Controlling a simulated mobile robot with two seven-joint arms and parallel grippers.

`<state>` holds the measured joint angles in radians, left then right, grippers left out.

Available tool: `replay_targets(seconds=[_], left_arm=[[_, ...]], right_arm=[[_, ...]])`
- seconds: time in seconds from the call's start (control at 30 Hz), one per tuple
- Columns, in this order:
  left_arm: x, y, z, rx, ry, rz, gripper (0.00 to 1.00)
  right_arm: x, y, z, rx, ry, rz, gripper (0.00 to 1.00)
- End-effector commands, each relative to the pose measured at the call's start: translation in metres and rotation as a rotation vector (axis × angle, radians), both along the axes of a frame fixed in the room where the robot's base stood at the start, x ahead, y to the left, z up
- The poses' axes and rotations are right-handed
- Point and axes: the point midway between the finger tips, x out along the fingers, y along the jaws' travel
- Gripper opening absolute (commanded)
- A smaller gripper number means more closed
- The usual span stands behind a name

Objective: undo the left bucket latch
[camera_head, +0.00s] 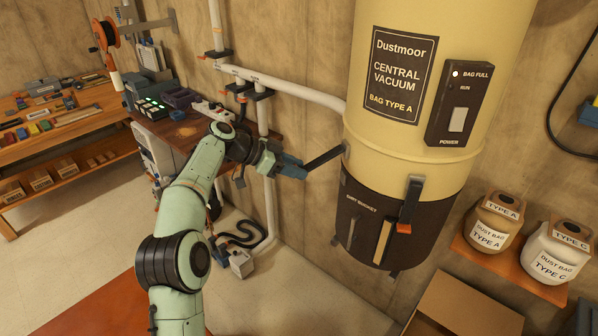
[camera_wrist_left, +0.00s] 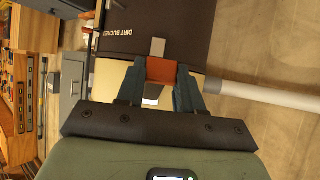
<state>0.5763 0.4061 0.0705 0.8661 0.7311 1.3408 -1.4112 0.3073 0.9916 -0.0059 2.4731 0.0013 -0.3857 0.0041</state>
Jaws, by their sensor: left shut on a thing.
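The central vacuum (camera_head: 420,135) is a cream cylinder with a dark dirt bucket (camera_head: 372,225) at its bottom. The left bucket latch (camera_head: 325,157) is a dark lever sticking out to the left from the vacuum's side, swung away from the bucket. My left gripper (camera_head: 292,167) is shut on its outer end. In the left wrist view its orange tip (camera_wrist_left: 161,70) sits between the fingers (camera_wrist_left: 160,88), with the dirt bucket (camera_wrist_left: 150,20) beyond. The right bucket latch (camera_head: 411,203) hangs down flat against the bucket, its orange tip at the bottom. My right gripper is not in view.
White pipes (camera_head: 290,88) run along the wall behind my left arm. A shelf (camera_head: 510,262) with a Type A bag jar (camera_head: 492,226) and a Type C jar (camera_head: 555,255) is at right. An open cardboard box (camera_head: 465,308) stands below. A workbench (camera_head: 70,125) is at far left.

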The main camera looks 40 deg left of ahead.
Motion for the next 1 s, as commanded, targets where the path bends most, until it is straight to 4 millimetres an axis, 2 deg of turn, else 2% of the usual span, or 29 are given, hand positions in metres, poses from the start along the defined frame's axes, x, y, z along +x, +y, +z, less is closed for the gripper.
replay_targets(seconds=[0.03, 0.2, 0.83, 0.87, 0.9, 0.93, 1.0], left_arm=[[0.002, -0.001, 0.014, -0.004, -0.022, 0.003, 0.0], [0.001, -0.001, 0.022, -0.003, -0.023, 0.002, 0.0], [0.0, -0.002, 0.027, -0.005, -0.024, -0.002, 0.0], [0.0, -0.002, 0.027, -0.005, -0.024, -0.002, 0.39], [0.001, -0.002, 0.026, -0.005, -0.024, -0.002, 0.52], [0.0, -0.002, 0.026, -0.004, -0.023, -0.002, 0.62], [0.0, -0.001, 0.025, -0.004, -0.019, -0.002, 0.62]], right_arm=[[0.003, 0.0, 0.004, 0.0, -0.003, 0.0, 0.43], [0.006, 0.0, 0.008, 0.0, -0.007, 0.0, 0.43], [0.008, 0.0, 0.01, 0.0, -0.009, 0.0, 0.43], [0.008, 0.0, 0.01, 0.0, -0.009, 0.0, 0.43], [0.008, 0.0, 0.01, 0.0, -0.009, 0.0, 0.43], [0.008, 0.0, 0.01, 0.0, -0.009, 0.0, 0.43], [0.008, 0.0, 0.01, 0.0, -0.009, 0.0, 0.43]])
